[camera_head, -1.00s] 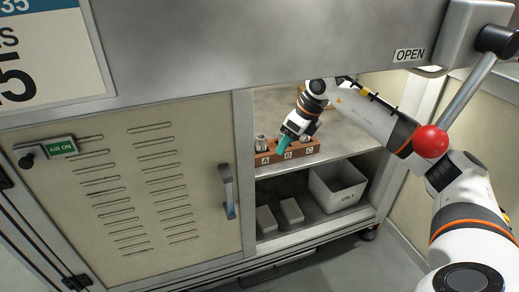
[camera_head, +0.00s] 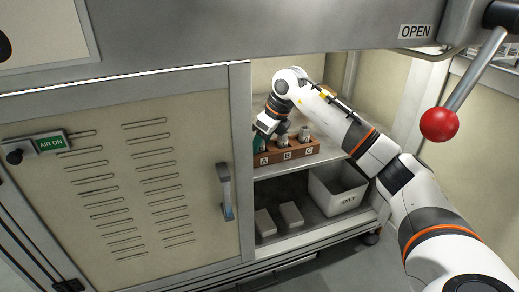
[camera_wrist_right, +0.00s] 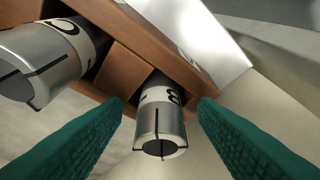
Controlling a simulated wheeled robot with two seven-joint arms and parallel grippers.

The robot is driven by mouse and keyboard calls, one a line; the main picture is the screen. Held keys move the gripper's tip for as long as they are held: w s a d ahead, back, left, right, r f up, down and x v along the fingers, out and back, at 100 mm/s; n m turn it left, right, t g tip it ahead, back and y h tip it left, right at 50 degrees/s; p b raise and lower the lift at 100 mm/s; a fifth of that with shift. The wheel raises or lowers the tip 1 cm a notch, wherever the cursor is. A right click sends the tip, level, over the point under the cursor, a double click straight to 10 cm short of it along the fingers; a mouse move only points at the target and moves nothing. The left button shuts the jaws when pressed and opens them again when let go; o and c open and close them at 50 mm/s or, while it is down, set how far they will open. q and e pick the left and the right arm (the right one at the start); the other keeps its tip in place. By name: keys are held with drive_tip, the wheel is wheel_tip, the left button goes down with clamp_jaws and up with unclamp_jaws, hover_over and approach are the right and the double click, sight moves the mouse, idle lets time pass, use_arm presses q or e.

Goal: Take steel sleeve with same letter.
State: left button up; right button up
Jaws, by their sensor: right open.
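A brown wooden rack (camera_head: 290,154) labelled A, B and C stands on the cabinet's upper shelf. Steel sleeves stand at C (camera_head: 304,134) and B (camera_head: 283,141). The A place is mostly hidden by my right gripper (camera_head: 257,142), whose green fingers hang at the rack's left end. In the right wrist view my right gripper (camera_wrist_right: 158,125) is open, its fingers on either side of a sleeve (camera_wrist_right: 160,125) with a partly visible letter that looks like B. I cannot tell contact. My left gripper is not in view.
Below, a white bin (camera_head: 337,188) and two grey blocks (camera_head: 291,214) sit on the lower shelf. The cabinet door (camera_head: 140,170) with its handle (camera_head: 226,190) borders the left. A red-knobbed lever (camera_head: 439,124) hangs at the upper right.

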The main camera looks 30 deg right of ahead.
drive_tip(key=c, duration=1.1)
drive_tip(key=shift+r, duration=0.2)
